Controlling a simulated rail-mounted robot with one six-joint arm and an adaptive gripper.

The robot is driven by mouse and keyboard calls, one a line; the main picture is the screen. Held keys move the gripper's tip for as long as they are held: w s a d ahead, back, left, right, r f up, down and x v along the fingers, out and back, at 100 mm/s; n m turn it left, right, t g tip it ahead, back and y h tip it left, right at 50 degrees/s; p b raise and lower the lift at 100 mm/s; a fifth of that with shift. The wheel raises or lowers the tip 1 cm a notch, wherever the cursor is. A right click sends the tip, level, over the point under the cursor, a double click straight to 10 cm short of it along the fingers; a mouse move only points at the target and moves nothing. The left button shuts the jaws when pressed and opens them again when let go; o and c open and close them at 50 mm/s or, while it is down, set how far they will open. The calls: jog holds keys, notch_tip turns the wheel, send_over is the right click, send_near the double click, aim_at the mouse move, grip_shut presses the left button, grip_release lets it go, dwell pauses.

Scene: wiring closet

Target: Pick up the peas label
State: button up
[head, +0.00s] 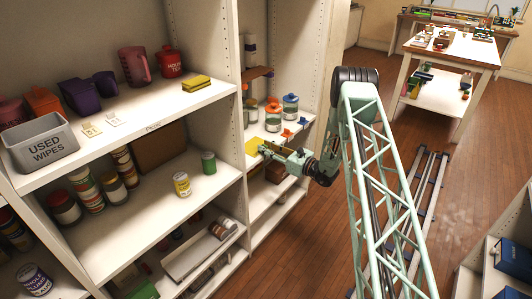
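I cannot make out which item is the peas label. Two small cream cards, a left card (91,130) and a right card (115,118), stand on the upper shelf right of a grey bin; their print is too small to read. My gripper (264,148) is at the right-hand shelf bay, well to the right of the cards and apart from them. A yellow patch (253,146) shows at its fingertips; I cannot tell whether it is held or lies on the shelf behind. The finger gap is too small to judge.
A grey "USED WIPES" bin (42,143), dark purple containers (90,92), red mugs and a yellow stack (196,83) share the upper shelf. Below are a green can (208,162) and a yellow-labelled can (182,184). A divider (238,110) separates the bays.

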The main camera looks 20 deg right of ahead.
jog(key=shift+c, duration=0.7)
grip_shut()
jog(key=shift+r+p, duration=0.5)
jog(key=shift+r, duration=0.95)
jog(key=s+a+r+p, duration=0.2)
jog(key=s+a+p, duration=0.1)
jog(key=s, duration=1.2)
jog(key=shift+s+a, duration=0.2)
jog(key=shift+s, duration=0.15)
jog(key=shift+a+r, duration=0.1)
jog(key=shift+a, duration=0.05)
